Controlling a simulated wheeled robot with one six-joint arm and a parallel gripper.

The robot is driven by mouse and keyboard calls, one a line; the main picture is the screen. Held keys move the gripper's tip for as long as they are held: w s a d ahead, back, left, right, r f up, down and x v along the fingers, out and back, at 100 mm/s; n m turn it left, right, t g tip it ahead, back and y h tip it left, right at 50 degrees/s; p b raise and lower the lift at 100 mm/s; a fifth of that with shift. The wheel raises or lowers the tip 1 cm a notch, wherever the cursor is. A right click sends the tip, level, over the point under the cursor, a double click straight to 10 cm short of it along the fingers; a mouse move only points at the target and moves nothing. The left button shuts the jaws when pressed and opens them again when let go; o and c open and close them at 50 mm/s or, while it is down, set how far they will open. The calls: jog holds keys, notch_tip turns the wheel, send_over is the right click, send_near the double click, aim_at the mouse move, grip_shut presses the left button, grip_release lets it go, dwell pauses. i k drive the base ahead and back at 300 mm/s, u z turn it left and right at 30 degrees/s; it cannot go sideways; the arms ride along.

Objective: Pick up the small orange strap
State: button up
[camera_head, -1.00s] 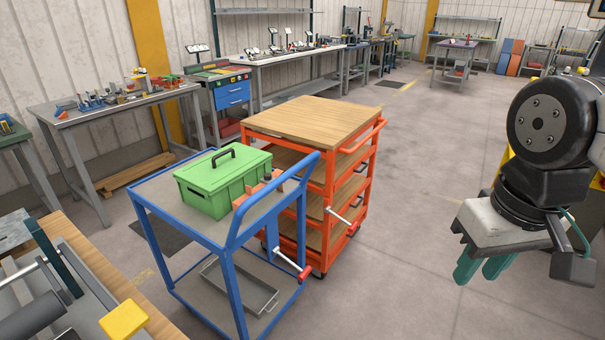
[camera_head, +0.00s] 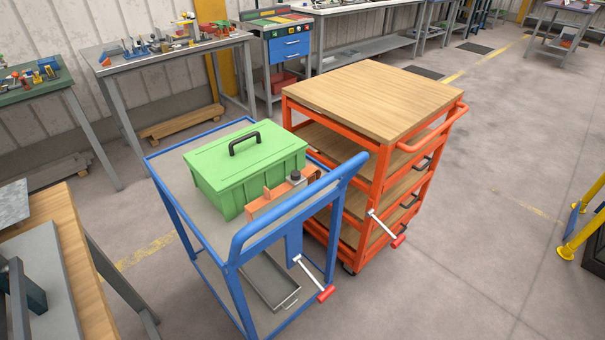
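Orange pieces (camera_head: 268,199) sit on the blue cart's top (camera_head: 185,162), against the front right side of a green toolbox (camera_head: 245,168). They look like a low angled strip with an upright tab. A small dark round-topped part (camera_head: 296,177) stands at their right end, with a bit more orange beyond it. The cart's blue handle partly hides this group. I cannot tell which piece is the small orange strap. My gripper is out of view.
An orange trolley (camera_head: 380,175) with a bare wooden top stands close behind the blue cart. A wooden-topped bench (camera_head: 75,260) is at the lower left. Red-tipped levers (camera_head: 326,293) stick out from both carts. Open floor (camera_head: 480,240) lies to the right, with yellow posts at the edge.

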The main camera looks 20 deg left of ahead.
aim_at(311, 173)
jog(key=u, duration=0.35)
jog(key=i, duration=0.95)
jog(key=u, duration=0.6)
